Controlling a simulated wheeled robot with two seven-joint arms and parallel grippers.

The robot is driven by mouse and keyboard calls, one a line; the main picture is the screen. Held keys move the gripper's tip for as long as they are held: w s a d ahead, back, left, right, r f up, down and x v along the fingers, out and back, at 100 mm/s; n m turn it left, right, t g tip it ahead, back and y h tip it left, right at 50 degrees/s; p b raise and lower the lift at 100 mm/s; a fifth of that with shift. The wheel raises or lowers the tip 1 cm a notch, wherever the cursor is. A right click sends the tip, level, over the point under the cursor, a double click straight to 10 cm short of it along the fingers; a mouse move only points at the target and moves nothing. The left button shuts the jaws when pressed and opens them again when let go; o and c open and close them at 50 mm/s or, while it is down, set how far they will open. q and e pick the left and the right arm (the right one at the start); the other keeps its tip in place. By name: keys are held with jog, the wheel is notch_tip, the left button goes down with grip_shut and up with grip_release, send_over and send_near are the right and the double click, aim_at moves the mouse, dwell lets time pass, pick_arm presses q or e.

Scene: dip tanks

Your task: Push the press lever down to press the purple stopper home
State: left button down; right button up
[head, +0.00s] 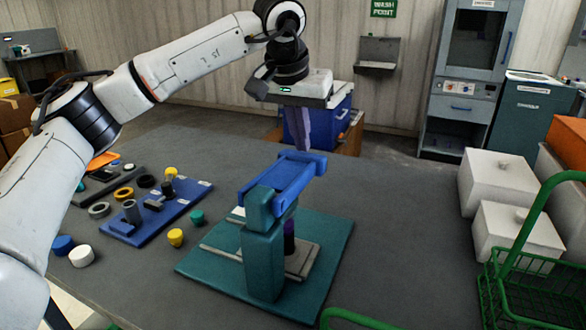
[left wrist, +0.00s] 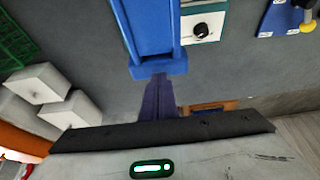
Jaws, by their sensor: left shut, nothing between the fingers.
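The press has a teal post and base plate (head: 335,235) and a blue lever (head: 275,185) that reaches out from the top of the post. The lever's far end carries a blue crossbar. The purple stopper (head: 289,227) stands under the lever, partly hidden behind the teal post. My left gripper (head: 304,148) is shut and empty, its fingers pointing down just above the lever's far end. In the left wrist view the lever (left wrist: 152,30) lies just past the fingertips (left wrist: 159,80); I cannot tell whether they touch. My right gripper is not in view.
A blue board (head: 150,225) with small parts lies left of the press, with several coloured caps around it. White boxes (head: 510,235) and a green wire basket (head: 540,290) stand at the right. The table between press and boxes is clear.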

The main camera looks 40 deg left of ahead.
aim_at(300, 157)
pick_arm(q)
jog(key=shift+f+b, duration=0.7)
jog(key=shift+f, duration=1.2)
jog(key=shift+s+f+b, duration=0.2)
jog(key=shift+f+b, duration=0.25)
jog(key=shift+f, duration=0.05)
jog(key=shift+r, duration=0.1)
